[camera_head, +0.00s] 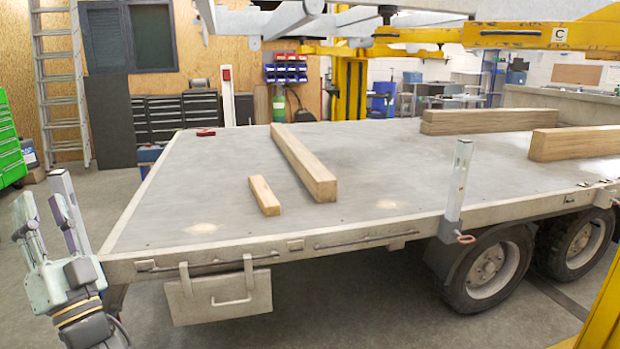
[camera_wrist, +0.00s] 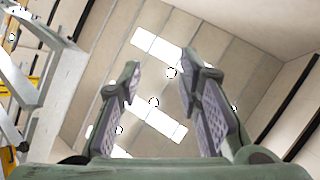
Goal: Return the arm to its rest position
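My gripper (camera_head: 46,208) is at the lower left in the head view, pointing up, in front of the near left corner of the flatbed trailer (camera_head: 225,206). Its two fingers stand apart with nothing between them. In the wrist view, my gripper (camera_wrist: 160,95) shows both padded fingers spread, with only the ceiling behind them. The rest of my arm is mostly out of view below the head view's edge.
A long wooden beam (camera_head: 303,164) and a short wooden block (camera_head: 264,195) lie on the bed, with more beams (camera_head: 478,120) at right. An upright metal post (camera_head: 458,182) stands at the near edge. Yellow crane beams (camera_head: 520,36) hang above.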

